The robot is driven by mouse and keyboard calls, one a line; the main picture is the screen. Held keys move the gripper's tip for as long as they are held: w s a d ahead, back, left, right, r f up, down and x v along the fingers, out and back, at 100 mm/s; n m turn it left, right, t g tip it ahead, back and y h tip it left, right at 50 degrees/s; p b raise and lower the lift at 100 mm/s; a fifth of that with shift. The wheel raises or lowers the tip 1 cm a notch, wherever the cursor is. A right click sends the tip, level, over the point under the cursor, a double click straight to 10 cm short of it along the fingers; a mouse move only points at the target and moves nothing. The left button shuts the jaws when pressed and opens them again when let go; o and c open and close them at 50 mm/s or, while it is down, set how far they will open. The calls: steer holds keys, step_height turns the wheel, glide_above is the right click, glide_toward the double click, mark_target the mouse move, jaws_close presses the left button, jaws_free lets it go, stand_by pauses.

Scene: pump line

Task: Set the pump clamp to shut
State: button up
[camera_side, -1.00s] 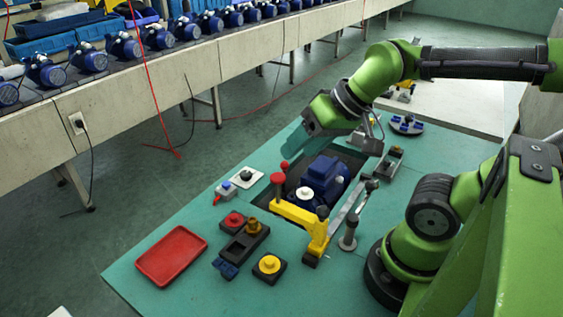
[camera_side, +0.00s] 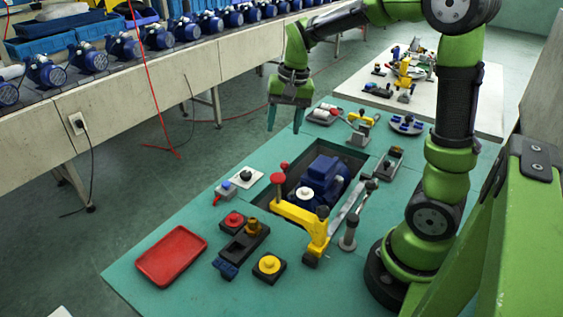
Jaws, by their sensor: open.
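The blue pump (camera_side: 322,182) sits in a dark recess in the green table. A yellow clamp frame (camera_side: 302,217) stands at its near side, with a grey bar (camera_side: 348,208) running along the pump's right. A red knob (camera_side: 278,178) stands on a post at the clamp's left end. I cannot tell for sure whether the clamp is open or shut. My gripper (camera_side: 284,131) points down beyond the table's far-left edge, behind and left of the pump. Its green fingers are apart with nothing between them, clear of the clamp.
A red tray (camera_side: 171,256) lies at the near left. Another small yellow device (camera_side: 362,122) stands at the back. A conveyor with several pumps runs behind.

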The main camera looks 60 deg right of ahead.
mark_target(285, 162)
steer(key=w+d+m+g, duration=0.2)
steer(key=w+d+m, duration=0.15)
steer(key=d, duration=0.25)
steer(key=shift+m+h, duration=0.4)
steer(key=shift+m, duration=0.05)
step_height(285, 162, down, 17)
steer(key=shift+a+r, duration=0.1)
steer(key=shift+a, duration=0.05)
jaws_close()
